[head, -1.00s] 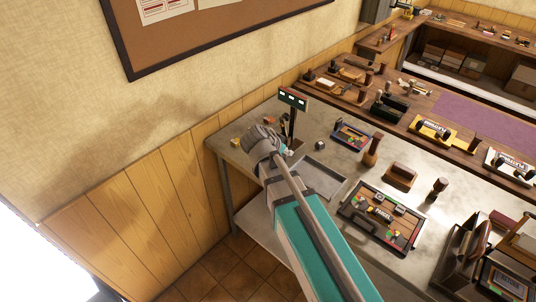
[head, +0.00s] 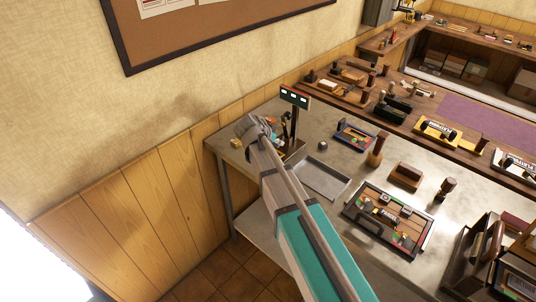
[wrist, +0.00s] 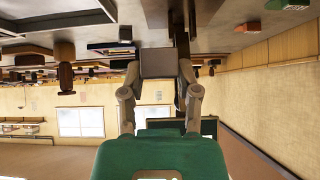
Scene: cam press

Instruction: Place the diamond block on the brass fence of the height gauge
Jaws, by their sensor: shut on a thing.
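In the wrist view, which is upside down, my gripper (wrist: 158,80) is shut on a grey-brown block (wrist: 158,62), with one finger on each side. Its diamond shape cannot be made out from here. In the head view, my gripper (head: 258,126) is over the far left end of the metal bench, and my arm hides the block. A dark post with a small lit display (head: 294,97), apparently the height gauge, stands just right of my gripper. In the wrist view, a dark post (wrist: 179,45) shows behind the block. I cannot make out the brass fence or any contact with it.
A small yellow block (head: 236,143) lies near the bench's left edge. An empty shallow grey tray (head: 322,179) lies right of my arm. A dark board with coloured pieces (head: 388,218) and wooden-handled tools (head: 376,149) stand further right. The wall is close behind.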

